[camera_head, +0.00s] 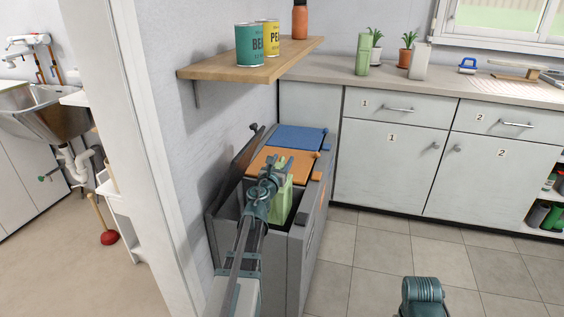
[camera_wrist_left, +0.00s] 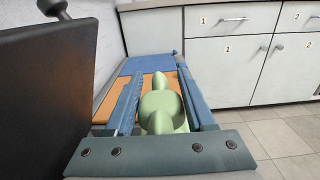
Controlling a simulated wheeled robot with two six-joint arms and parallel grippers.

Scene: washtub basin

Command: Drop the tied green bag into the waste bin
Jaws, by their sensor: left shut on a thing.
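The light green tied bag (camera_head: 283,197) is held by my left gripper (camera_head: 278,165) over the open front compartment of the grey waste bin (camera_head: 310,237). In the left wrist view the bag (camera_wrist_left: 162,110) sits between the two blue fingers, its knotted top toward the far end. The front compartment's dark lid (camera_head: 240,165) stands raised at the left; it also shows large in the left wrist view (camera_wrist_left: 45,90). How far the bag's bottom reaches into the compartment is partly hidden by my arm.
The bin's orange lid (camera_head: 265,162) and blue lid (camera_head: 297,138) are shut behind the open compartment. A wooden shelf (camera_head: 215,72) with cans hangs above the bin. Grey cabinets (camera_head: 390,170) stand behind, right of the bin.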

